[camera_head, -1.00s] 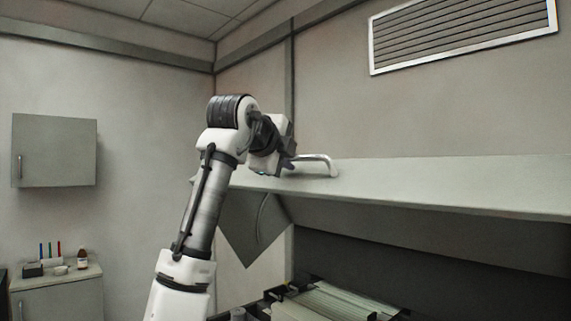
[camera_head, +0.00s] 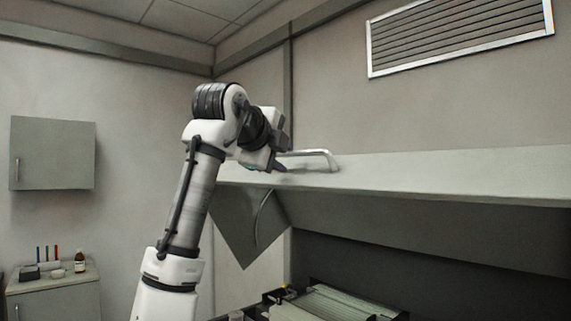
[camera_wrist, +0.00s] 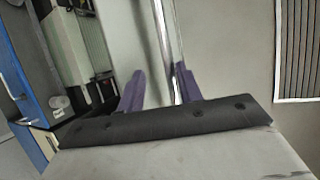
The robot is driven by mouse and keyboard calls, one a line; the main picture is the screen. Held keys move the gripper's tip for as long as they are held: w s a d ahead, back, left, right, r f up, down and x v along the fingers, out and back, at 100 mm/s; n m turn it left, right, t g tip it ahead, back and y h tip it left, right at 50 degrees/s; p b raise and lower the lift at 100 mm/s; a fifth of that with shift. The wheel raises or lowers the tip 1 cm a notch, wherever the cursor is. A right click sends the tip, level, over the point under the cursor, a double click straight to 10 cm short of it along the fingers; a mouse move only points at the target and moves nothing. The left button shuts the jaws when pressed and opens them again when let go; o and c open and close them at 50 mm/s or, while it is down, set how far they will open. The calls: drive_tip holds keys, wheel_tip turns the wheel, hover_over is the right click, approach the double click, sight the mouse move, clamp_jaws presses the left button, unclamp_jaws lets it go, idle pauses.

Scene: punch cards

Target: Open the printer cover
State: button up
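The printer cover (camera_head: 430,173) is raised, a long pale panel with its dark underside showing over the printer's insides (camera_head: 330,303). A metal bar handle (camera_head: 318,154) stands on the cover's outer face. My gripper (camera_head: 279,164) is at the left end of this handle. In the wrist view the purple fingers of my gripper (camera_wrist: 158,88) are apart, with the handle (camera_wrist: 163,40) running down between them, close to the right finger. The pale cover (camera_wrist: 125,35) lies behind. Whether a finger touches the bar is unclear.
A wall cabinet (camera_head: 52,153) hangs at the left. Below it a low cabinet (camera_head: 55,300) bears a brown bottle (camera_head: 79,262) and several small items. A vent (camera_head: 460,37) is high on the back wall. Space above the cover is clear.

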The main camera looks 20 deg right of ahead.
drive_tip(key=b+v, duration=0.2)
drive_tip(key=v, duration=0.9)
drive_tip(key=shift+c, duration=0.3)
